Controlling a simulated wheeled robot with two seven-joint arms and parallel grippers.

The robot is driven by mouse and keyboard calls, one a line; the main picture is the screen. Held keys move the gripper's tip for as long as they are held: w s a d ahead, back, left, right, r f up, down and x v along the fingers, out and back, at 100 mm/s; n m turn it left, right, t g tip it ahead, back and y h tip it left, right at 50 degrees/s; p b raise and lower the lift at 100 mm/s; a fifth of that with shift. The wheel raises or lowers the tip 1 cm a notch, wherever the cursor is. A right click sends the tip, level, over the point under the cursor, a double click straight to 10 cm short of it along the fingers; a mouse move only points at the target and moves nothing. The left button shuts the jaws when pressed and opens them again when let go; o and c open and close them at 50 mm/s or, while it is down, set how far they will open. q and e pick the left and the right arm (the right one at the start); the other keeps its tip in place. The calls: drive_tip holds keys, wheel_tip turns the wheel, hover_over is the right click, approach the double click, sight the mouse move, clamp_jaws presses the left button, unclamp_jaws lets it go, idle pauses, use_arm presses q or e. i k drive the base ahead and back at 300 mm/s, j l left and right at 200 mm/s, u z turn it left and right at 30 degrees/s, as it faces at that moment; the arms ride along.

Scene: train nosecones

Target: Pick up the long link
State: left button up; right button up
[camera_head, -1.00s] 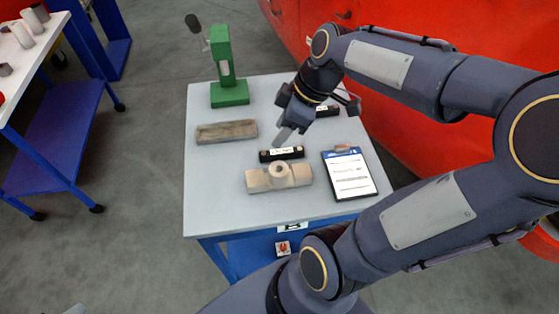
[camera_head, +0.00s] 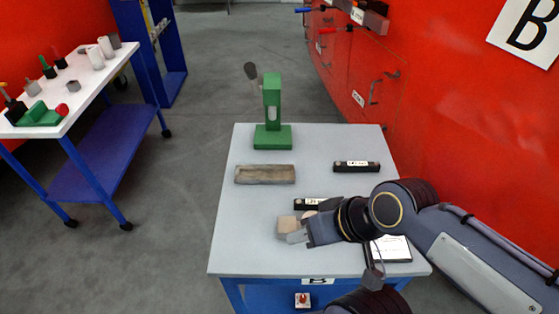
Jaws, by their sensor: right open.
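Two black bars with light labels lie on the grey-topped table (camera_head: 225,238). One black bar (camera_head: 356,166) lies in full view at the back right. The other black bar (camera_head: 306,204) lies nearer the middle, its right part behind my right arm. I cannot tell which one is the long link. My right gripper (camera_head: 296,237) is open and points left, over or beside a beige block fixture (camera_head: 288,224) that it partly hides. No bar shows between its fingers. My left gripper is out of view.
A green press (camera_head: 272,135) stands at the table's back. A grey-brown slab (camera_head: 265,174) lies at left. A clipboard (camera_head: 396,248) is partly under my right arm. A red wall (camera_head: 470,120) rises at right. A white side table (camera_head: 75,83) with parts stands at left.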

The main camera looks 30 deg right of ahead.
sight(338, 167)
drive_tip(key=z, duration=1.7)
drive_tip(key=l+u, duration=0.15)
drive_tip(key=u, duration=0.3)
drive_tip(key=l+u, duration=0.15)
drive_tip(key=u, duration=0.25)
drive_tip(key=l+u, duration=0.15)
drive_tip(key=u, duration=0.3)
drive_tip(key=l+u, duration=0.15)
drive_tip(key=u, duration=0.25)
